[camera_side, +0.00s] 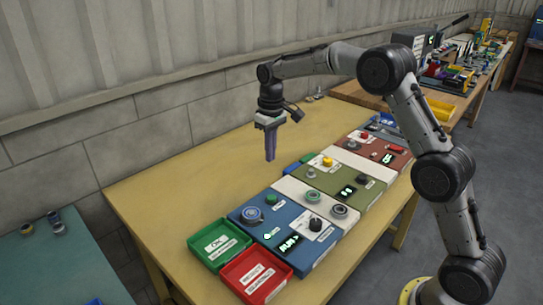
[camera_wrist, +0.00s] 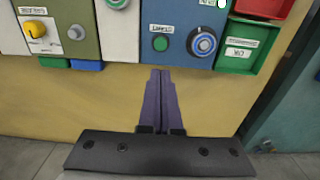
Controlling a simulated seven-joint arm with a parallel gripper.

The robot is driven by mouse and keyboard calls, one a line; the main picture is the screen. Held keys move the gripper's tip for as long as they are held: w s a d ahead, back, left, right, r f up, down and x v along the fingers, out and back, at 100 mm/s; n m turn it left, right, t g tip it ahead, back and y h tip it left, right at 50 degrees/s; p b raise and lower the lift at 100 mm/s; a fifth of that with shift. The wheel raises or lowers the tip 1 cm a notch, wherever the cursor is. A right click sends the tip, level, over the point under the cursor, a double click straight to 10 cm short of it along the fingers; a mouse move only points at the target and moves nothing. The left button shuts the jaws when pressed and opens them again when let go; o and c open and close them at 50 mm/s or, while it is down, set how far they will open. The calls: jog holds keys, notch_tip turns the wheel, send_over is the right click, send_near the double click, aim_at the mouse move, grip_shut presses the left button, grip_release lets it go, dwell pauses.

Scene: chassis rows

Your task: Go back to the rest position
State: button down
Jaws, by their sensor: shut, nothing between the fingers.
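My gripper (camera_side: 270,156) hangs pointing down above the yellow table (camera_side: 150,189), behind the row of chassis panels. Its purple fingers are shut with nothing between them. In the wrist view the gripper (camera_wrist: 160,74) shows closed, its tips pointing toward the edge of the blue panel (camera_wrist: 163,14). It stands apart from the panels in the side view. The blue panel (camera_side: 292,240), the olive panel (camera_side: 345,185) and the red-brown panel (camera_side: 372,157) carry knobs, buttons and lit displays.
A green tray (camera_side: 219,245) and a red tray (camera_side: 256,273) stand at the table's front left. A wall (camera_side: 60,130) runs behind the table. A second bench (camera_side: 474,105) full of parts is at the back right. The table's left part is bare.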

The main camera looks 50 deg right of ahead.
jog(key=s+a+r+t, duration=0.2)
jog(key=s+r, duration=0.2)
jog(key=r, duration=0.7)
jog(key=s+a+r+t, duration=0.2)
jog(key=s+r, duration=0.5)
jog(key=s, duration=0.5)
jog(key=s+a+f+t, duration=0.1)
jog(key=s+f, duration=0.1)
jog(key=s, duration=1)
jog(key=s+f, duration=0.8)
jog(key=shift+a, duration=0.15)
